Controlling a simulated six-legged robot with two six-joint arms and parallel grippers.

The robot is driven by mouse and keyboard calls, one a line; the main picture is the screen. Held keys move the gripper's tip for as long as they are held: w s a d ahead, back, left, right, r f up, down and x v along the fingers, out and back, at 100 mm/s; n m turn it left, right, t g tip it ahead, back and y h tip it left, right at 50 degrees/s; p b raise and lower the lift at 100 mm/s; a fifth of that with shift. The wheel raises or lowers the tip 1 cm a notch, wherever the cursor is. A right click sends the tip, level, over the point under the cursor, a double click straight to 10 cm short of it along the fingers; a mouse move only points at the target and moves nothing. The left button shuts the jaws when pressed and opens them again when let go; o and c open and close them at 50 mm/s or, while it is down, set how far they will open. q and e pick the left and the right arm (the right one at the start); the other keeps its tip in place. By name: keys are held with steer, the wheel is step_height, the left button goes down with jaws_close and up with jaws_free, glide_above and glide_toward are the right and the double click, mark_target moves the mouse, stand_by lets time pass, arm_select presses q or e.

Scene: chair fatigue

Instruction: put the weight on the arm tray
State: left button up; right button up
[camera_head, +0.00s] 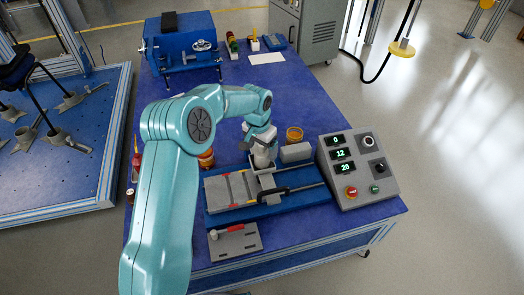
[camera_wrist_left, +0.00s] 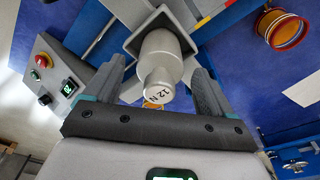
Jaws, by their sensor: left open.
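The weight (camera_wrist_left: 158,62) is a grey cylinder with a narrower knob marked "12 N". In the head view the weight (camera_head: 261,156) and the tray (camera_head: 262,171) sit over the middle of the test rig. My left gripper (camera_head: 262,134) is above the weight, partly hiding it. In the left wrist view its open fingers (camera_wrist_left: 158,75) lie on either side of the weight, with gaps visible. My right gripper is not in view.
A control box (camera_head: 357,167) showing 0, 12 and 20 stands right of the rig (camera_head: 225,192). Amber round containers (camera_head: 294,134) stand nearby. A grey plate with a red-handled tool (camera_head: 235,241) lies in front. A blue machine (camera_head: 182,45) stands at the back.

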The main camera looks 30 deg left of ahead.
mark_target(259, 154)
arm_select(q)
step_height(259, 154, up, 9)
steer(key=s+p, duration=0.1)
steer(key=shift+r, duration=0.2)
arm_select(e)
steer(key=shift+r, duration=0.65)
arm_select(q)
steer(key=shift+s, duration=0.1)
